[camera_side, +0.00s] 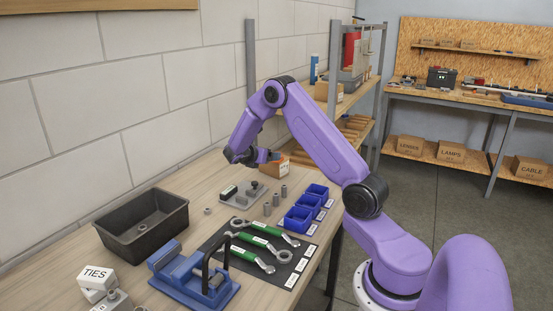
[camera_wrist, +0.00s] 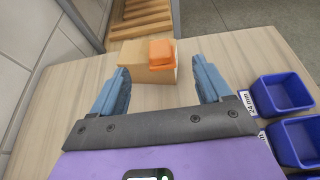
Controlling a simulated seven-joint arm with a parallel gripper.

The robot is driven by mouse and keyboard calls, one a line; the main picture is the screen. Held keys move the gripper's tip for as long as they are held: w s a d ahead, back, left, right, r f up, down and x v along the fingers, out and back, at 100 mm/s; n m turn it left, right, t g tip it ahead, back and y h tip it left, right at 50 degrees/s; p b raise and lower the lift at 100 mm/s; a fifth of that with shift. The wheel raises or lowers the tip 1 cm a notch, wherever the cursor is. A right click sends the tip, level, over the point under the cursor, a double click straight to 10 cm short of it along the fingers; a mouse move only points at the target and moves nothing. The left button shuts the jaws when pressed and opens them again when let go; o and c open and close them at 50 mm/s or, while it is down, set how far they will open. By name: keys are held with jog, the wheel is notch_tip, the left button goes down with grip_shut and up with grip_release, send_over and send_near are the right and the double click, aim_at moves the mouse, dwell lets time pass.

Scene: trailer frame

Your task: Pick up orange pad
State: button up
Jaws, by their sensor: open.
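The orange pad (camera_wrist: 161,51) is a small rounded block. In the wrist view it sits at the right part of a light brown box (camera_wrist: 133,62), near the far edge of the table. My gripper (camera_wrist: 159,75) is open, with one blue finger on each side of the view and nothing between them. The pad and box lie just beyond the fingertips, between them in the picture, and no contact shows. In the side view my gripper (camera_side: 268,156) is low at the far end of the table, beside the box (camera_side: 300,165). The pad is hard to make out there.
Blue bins (camera_wrist: 283,92) stand to the right of my gripper. Small metal parts (camera_side: 276,200) stand on the table nearer the camera, with green-handled wrenches (camera_side: 262,242), a blue vise (camera_side: 195,278) and a black tray (camera_side: 142,225). A wall runs along the left.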

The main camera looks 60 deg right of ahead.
aim_at(274, 165)
jog(key=x, duration=0.9)
jog(key=shift+d+f, duration=0.1)
jog(key=shift+f, duration=0.05)
jog(key=c, duration=1.2)
jog(key=shift+r, duration=0.2)
